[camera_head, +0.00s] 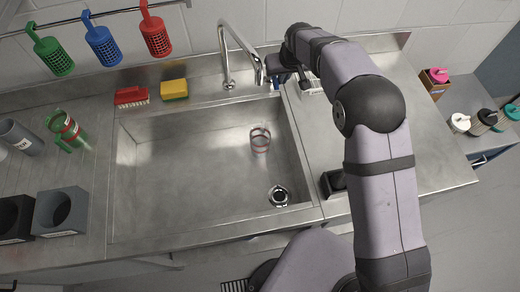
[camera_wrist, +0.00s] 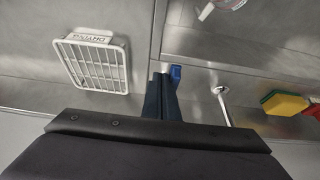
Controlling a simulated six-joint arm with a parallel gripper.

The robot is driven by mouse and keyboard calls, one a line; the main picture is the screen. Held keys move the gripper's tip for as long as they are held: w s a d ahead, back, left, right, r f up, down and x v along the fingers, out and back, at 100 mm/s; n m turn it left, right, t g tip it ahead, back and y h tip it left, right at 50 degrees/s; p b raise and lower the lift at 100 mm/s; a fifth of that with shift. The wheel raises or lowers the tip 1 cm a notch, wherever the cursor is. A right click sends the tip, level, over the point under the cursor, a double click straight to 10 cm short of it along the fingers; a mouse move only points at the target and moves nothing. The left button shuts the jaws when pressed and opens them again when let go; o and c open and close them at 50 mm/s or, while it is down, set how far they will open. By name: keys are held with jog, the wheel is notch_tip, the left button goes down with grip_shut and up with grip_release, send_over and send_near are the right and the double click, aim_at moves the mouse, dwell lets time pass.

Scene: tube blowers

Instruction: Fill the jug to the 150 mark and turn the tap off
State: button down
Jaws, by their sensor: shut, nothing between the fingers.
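A clear jug (camera_head: 260,143) with red bands stands in the steel sink below the tap. Part of a clear round vessel, seemingly this jug, shows at the top edge of the wrist view (camera_wrist: 230,3). Its marks and water level are too small to read. The chrome tap (camera_head: 226,60) arches at the sink's back edge; I cannot tell whether water runs. In the head view, my arm partly hides that spot.
A white drying rack (camera_wrist: 95,65) lies close beside my gripper. A sponge (camera_head: 174,89) and a red brush (camera_head: 132,96) lie behind the sink (camera_head: 180,180). The drain (camera_head: 278,195) is front right.

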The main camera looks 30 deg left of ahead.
jog(key=shift+s+a, duration=0.15)
jog(key=shift+s, duration=0.05)
jog(key=shift+s+a, duration=0.25)
jog(key=shift+a, duration=0.1)
jog(key=r+p, duration=0.2)
jog(key=r, duration=0.1)
jog(key=r+p, duration=0.1)
jog(key=shift+w+d+r, duration=0.25)
jog(key=shift+d, duration=0.05)
dwell(0.3)
